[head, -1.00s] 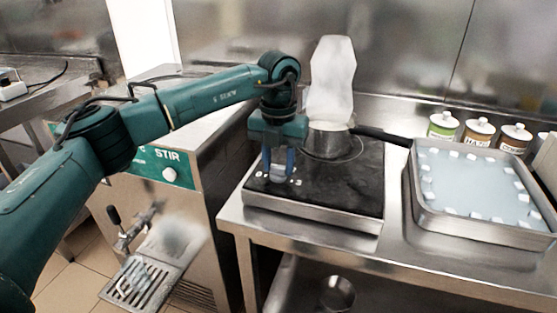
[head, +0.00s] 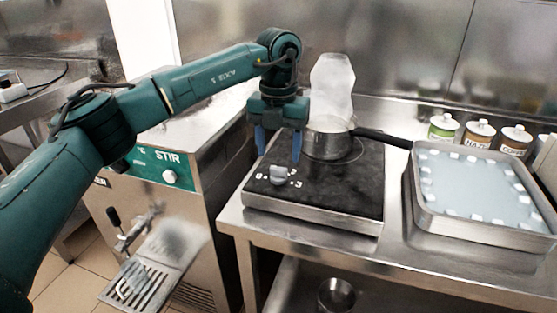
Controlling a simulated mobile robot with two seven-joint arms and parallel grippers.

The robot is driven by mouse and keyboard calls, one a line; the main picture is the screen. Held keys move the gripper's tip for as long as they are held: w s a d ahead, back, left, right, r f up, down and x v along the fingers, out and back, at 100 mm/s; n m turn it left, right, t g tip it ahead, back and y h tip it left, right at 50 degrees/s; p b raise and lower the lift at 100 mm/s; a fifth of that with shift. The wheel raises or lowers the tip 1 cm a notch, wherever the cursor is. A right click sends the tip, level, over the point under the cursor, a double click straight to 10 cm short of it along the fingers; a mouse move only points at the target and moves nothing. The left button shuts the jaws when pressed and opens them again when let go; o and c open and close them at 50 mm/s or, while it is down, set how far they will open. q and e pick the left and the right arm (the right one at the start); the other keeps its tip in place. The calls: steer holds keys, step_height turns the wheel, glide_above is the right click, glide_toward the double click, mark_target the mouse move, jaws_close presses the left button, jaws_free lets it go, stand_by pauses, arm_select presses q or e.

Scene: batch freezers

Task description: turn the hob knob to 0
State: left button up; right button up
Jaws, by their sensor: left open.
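The grey hob knob (head: 279,175) sits at the front left of the black hob (head: 335,190), with a 0 mark on its left and a 3 on its right. The direction of its pointer is too small to tell for sure. My left gripper (head: 278,157) hangs above and just behind the knob, its two blue fingers apart and empty. The knob is clear of the fingers. My right gripper is not in view.
A saucepan (head: 328,143) stands at the back of the hob, its black handle (head: 382,136) reaching right; steam rises above it. A steel ice tray (head: 480,232) and several labelled tubs (head: 443,128) are on the right. The STIR machine (head: 165,168) stands left.

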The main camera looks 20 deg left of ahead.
mark_target(279, 168)
arm_select(q)
step_height(279, 168, up, 9)
stand_by(0.5)
